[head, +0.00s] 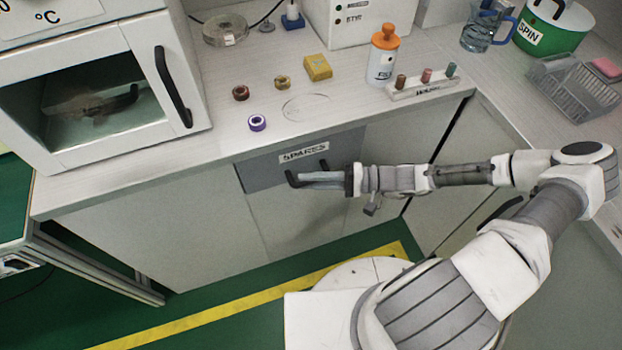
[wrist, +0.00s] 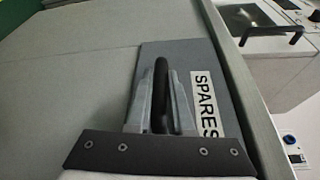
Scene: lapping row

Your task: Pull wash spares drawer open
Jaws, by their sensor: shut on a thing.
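The spares drawer has a grey front (head: 262,173) just under the counter edge, with a white SPARES label (head: 304,152). The front looks flush with the cabinet. Its black bar handle (head: 292,180) stands out from the front, partly hidden by my gripper in the head view. My gripper (head: 322,177) reaches in from the right and is shut on this handle. In the wrist view the handle (wrist: 160,88) sits between the two metal fingers (wrist: 160,105), with the drawer front (wrist: 208,70) and label behind.
A white oven (head: 95,90) with a black handle stands at the left of the counter. Several small rings, a yellow block (head: 317,67), a bottle (head: 384,57) and a peg holder (head: 424,85) sit above the drawer. Green floor with a yellow stripe (head: 265,292) lies in front.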

